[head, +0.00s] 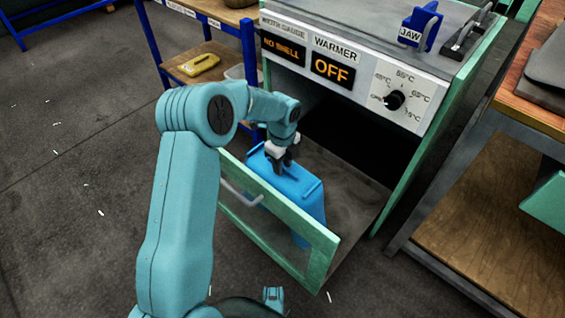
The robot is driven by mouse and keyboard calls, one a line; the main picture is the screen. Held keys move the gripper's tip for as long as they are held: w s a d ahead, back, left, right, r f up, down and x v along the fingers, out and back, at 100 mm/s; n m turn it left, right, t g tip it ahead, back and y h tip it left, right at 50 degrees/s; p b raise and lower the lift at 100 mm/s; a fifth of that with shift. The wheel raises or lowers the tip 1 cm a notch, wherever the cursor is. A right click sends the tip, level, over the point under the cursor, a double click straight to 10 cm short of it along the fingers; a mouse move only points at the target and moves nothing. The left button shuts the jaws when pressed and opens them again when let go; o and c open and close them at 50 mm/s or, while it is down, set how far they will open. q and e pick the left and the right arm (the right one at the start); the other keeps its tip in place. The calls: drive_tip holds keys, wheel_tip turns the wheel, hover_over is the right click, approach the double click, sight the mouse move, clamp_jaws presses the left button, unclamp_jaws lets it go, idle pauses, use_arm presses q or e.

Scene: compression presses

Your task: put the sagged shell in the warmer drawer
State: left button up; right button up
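The blue shell (309,206) sits inside the open warmer drawer (321,250), behind its green front panel with a pale handle (240,194). The panel hides the shell's lower left part. My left gripper (281,163) reaches down over the drawer, with its dark fingertips at the shell's top edge. Whether the fingers are closed on the shell is too small to tell. The warmer (332,70) display reads OFF, and the gauge display beside it (284,49) reads NO SHELL.
A temperature dial (394,100) is on the warmer's front. A blue block labelled JAW (421,25) stands on top. A blue-framed rack with a yellow object (199,64) is behind left. A wooden bench shelf (490,222) is at right. Open floor lies left.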

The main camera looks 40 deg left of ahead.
use_arm(q)
wheel_tip(320, 180, up, 12)
drive_tip(key=p, duration=0.4)
drive_tip(key=shift+r, duration=0.2)
